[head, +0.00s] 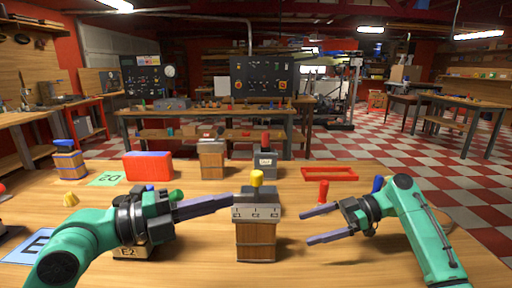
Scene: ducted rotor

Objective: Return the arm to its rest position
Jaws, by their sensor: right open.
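My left gripper (231,201) reaches in from the left, low over the table, with its purple fingers pointing right towards a wooden block with a grey top marked C1 (256,240). Its fingers overlap in this view, so their opening is hidden. My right gripper (306,227) is at the right, its two fingers spread apart and pointing left, with nothing between them. The C1 block stands upright between the two grippers and carries a yellow-topped peg (257,178). A block marked E2 (130,253) is partly hidden behind my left arm.
On the wooden table (350,270) are a red block (148,166), a red frame (330,174), a red peg (323,190), a grey block with a red peg (265,163), a wooden block (211,160) and a blue-topped barrel (69,163). The front right is clear.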

